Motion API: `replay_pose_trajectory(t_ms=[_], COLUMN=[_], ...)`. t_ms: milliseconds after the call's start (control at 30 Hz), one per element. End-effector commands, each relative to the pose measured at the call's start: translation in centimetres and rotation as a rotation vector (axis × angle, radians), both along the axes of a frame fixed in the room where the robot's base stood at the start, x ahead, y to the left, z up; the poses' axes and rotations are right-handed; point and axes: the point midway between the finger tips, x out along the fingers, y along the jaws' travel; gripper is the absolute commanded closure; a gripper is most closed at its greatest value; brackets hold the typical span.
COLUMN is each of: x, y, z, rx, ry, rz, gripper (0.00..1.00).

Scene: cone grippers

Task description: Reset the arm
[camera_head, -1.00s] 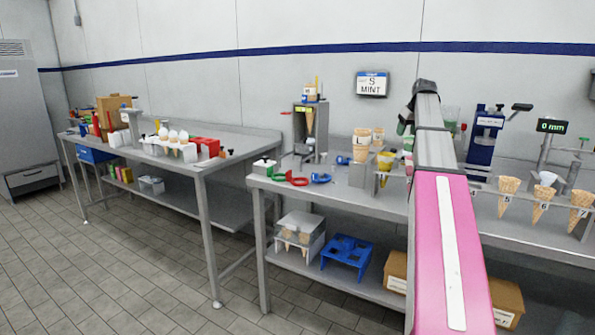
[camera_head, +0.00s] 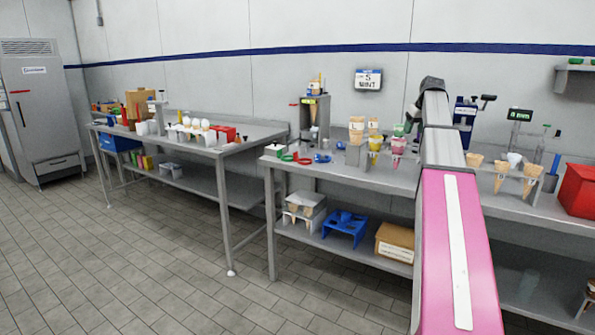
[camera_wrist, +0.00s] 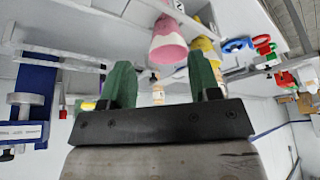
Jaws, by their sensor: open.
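My gripper shows in the wrist view (camera_wrist: 165,88) with its two green fingers apart and nothing between them. In the head view my pink and grey arm reaches forward over the right-hand steel table (camera_head: 345,177), and its far end hides the gripper. Beyond the fingers in the wrist view are a pink cup (camera_wrist: 168,42) and a yellow one (camera_wrist: 206,48), both apart from the gripper. The same pink cup (camera_head: 398,146) and yellow cup (camera_head: 375,145) stand in a holder left of my arm in the head view.
Cones (camera_head: 500,172) stand in a rack right of my arm, with a red box (camera_head: 578,190) farther right. A blue press (camera_head: 465,118) stands behind the arm. A second table (camera_head: 225,150) with cones and boxes is at left. The tiled floor (camera_head: 140,260) in front is clear.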

Motion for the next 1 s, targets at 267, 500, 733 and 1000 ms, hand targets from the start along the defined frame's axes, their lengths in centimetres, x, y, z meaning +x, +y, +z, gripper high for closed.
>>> replay_pose_trajectory(t_ms=[267,500,733,1000], x=[-0.4,-1.1,-2.5,-6.8], y=[1.3,3.1,6.0,11.8], z=[-2.8,-6.8,-12.7,-23.8], rx=[0.006,0.012,0.021,0.027], ry=[0.017,0.042,0.079,0.155], rz=[-0.010,-0.027,-0.049,-0.095], gripper=[0.43,0.43,0.43,0.43])
